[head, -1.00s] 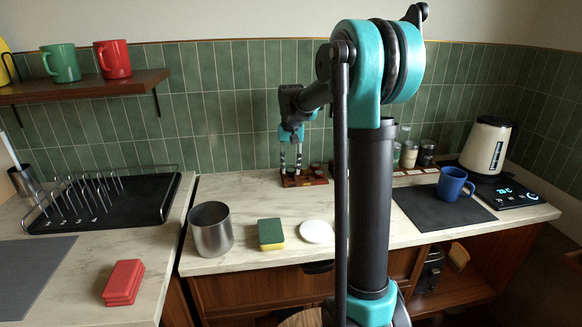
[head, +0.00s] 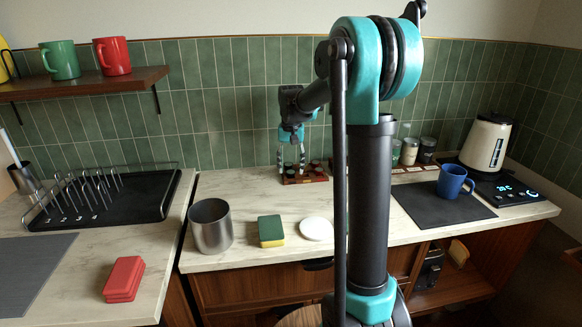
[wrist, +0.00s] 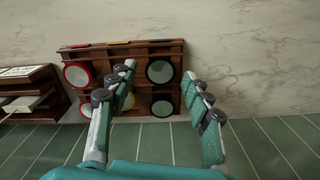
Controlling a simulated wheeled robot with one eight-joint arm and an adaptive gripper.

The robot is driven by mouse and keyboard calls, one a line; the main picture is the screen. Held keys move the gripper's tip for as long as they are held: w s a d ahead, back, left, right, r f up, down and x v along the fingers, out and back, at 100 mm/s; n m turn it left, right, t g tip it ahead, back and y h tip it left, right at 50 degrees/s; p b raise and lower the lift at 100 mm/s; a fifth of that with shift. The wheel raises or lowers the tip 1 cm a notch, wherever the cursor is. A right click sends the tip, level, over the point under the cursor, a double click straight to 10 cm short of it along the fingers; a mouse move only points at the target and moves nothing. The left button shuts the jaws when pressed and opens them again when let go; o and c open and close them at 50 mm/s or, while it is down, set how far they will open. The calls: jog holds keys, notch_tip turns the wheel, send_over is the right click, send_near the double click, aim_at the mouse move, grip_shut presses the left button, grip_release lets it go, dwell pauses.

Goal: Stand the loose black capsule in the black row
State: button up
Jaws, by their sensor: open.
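The wooden capsule rack (head: 308,180) stands on the counter by the tiled wall. In the wrist view the rack (wrist: 118,50) holds round-topped capsules: red-rimmed ones on the left, a yellow-rimmed one partly behind a finger, and dark-rimmed ones on the right. One dark-rimmed capsule (wrist: 160,71) and another dark-rimmed capsule (wrist: 162,107) line up in the right column. My gripper (wrist: 160,70) is open, its fingers on either side of this column, apart from the capsules. In the head view my gripper (head: 291,170) is at the rack's left part. I cannot tell which capsule is the loose one.
Another wooden holder (wrist: 28,90) is left of the rack in the wrist view. A steel canister (head: 211,228), a sponge (head: 270,231) and a white disc (head: 316,229) lie in front. A blue mug (head: 452,182) stands on a dark mat at right. The tiled wall is close behind the rack.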

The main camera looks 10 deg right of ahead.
aim_at(291, 171)
notch_tip(291, 171, up, 13)
dwell(0.5)
